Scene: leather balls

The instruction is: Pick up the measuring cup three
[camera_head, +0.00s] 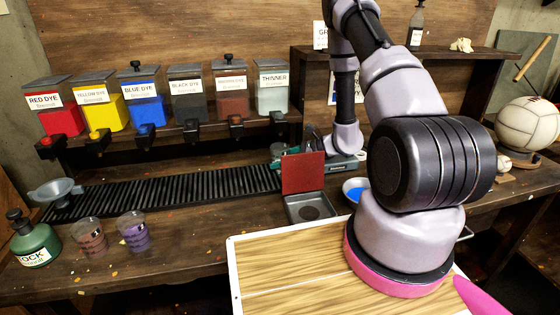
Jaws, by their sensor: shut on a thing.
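Two clear measuring cups stand at the front left of the bench: one with reddish-brown marks (91,238) and one with purple marks (134,231). A third small clear cup (277,151) is at the back, at the right end of the black ribbed mat, partly hidden behind the red lid. My gripper (288,155) reaches left behind that lid and is shut on this third cup. The fingertips and their contact with the cup are small and partly hidden. I cannot tell whether the cup is lifted. No number on any cup is readable.
Labelled dye dispensers (140,100) line the back above the black ribbed mat (175,188). A box with a raised red lid (303,173) stands close in front of my gripper. A blue dish (355,187), green bottle (34,241) and funnel (55,190) stand nearby. White balls (528,124) sit right.

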